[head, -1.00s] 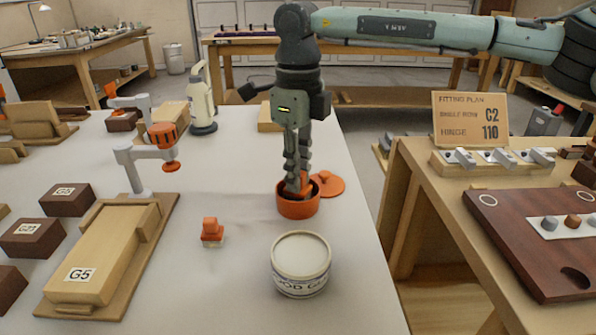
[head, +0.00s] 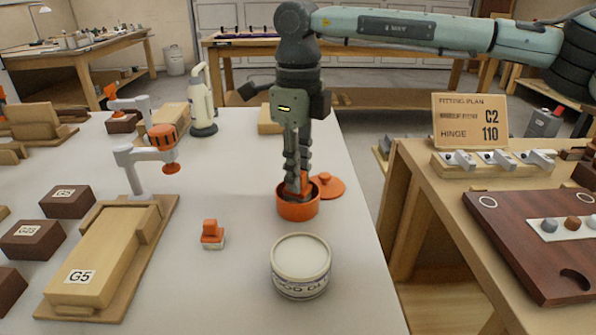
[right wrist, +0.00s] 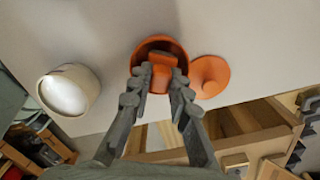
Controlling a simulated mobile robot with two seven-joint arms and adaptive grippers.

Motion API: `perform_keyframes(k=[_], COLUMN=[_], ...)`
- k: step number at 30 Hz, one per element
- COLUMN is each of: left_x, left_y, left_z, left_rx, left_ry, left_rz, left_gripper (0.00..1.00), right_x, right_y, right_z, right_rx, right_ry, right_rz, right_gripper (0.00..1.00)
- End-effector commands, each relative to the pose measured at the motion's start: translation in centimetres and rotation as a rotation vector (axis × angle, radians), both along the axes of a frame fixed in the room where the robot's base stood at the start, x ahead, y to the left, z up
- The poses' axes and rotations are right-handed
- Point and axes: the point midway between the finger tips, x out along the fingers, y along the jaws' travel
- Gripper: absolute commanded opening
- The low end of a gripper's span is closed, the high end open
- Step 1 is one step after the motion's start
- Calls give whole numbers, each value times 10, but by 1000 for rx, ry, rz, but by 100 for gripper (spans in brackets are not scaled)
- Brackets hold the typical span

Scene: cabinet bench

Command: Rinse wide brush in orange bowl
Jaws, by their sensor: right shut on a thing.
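The orange bowl (head: 298,209) stands on the white bench near its right edge. My right gripper (head: 297,193) points down into the bowl. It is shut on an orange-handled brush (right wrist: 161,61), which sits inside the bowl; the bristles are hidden. In the right wrist view the bowl (right wrist: 178,44) surrounds the fingertips (right wrist: 160,75). A second, smaller orange-handled brush (head: 212,234) stands on the bench to the left of the bowl. My left gripper is not in view.
An orange lid (head: 326,187) lies just right of the bowl. A white glue tub (head: 301,264) stands in front of it. A wooden jig (head: 107,258), dark blocks (head: 68,201) and a grey-orange clamp arm (head: 146,158) are at left. Bench between the small brush and tub is clear.

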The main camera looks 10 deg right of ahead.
Motion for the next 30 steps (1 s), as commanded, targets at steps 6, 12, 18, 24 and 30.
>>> perform_keyframes(k=[6,12,18,24,30], left_x=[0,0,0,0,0], left_y=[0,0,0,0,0], left_z=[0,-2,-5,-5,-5], left_rx=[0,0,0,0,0], left_ry=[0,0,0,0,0], left_rz=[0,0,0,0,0], left_gripper=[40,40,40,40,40], right_x=[0,0,0,0,0], right_y=[0,0,0,0,0], right_z=[0,-2,-4,-4,-4], right_rx=[0,1,0,0,0], right_ry=[0,-1,0,0,0], right_rz=[0,0,0,0,0], right_gripper=[0,0,0,0,0])
